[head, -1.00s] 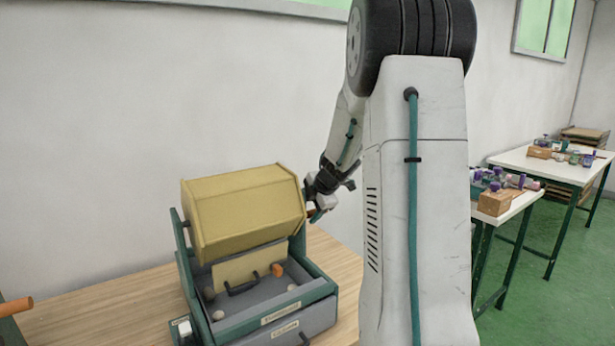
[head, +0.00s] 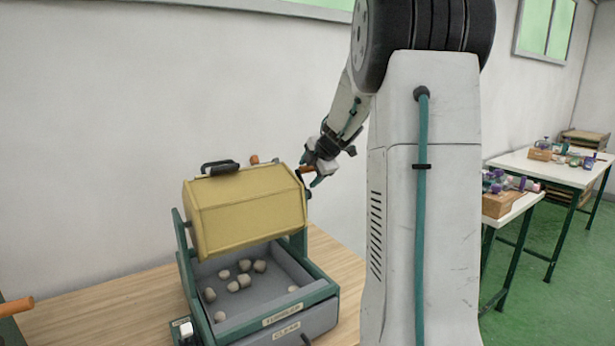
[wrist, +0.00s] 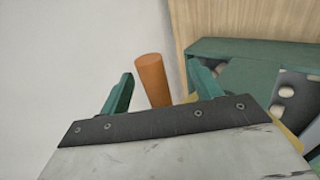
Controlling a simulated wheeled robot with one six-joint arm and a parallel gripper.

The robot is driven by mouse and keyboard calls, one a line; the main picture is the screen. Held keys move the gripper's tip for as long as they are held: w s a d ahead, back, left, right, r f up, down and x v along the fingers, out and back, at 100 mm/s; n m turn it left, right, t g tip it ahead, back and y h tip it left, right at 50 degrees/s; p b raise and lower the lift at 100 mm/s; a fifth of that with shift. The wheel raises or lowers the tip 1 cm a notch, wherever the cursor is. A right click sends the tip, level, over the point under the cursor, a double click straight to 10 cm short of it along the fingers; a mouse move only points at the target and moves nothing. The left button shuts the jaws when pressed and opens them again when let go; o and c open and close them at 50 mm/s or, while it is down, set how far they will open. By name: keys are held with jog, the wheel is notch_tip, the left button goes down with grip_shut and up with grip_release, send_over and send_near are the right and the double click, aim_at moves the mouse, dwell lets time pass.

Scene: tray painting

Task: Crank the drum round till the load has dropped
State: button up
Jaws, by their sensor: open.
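The yellow faceted drum (head: 248,212) hangs in a green frame above a grey tray (head: 262,294). A black handle (head: 220,167) and an orange knob (head: 254,160) show at the drum's top. Several pale lumps (head: 244,280) lie loose in the tray; some also show in the wrist view (wrist: 285,91). My gripper (head: 318,180) is at the drum's right end, by the orange crank grip (head: 306,169). In the wrist view the grip (wrist: 152,80) stands between my open teal fingers, with a gap at the right finger. The drum's inside is hidden.
The machine stands on a wooden table (head: 110,312) close to a white wall. Another orange handle (head: 16,306) is at the far left edge. White side tables (head: 555,164) with small items stand at right.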

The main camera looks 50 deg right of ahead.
jog(key=shift+d+r+v, duration=0.1)
jog(key=shift+v, duration=1.05)
jog(key=shift+d+r+v, duration=0.1)
jog(key=shift+v, duration=1.1)
jog(key=shift+w, duration=0.2)
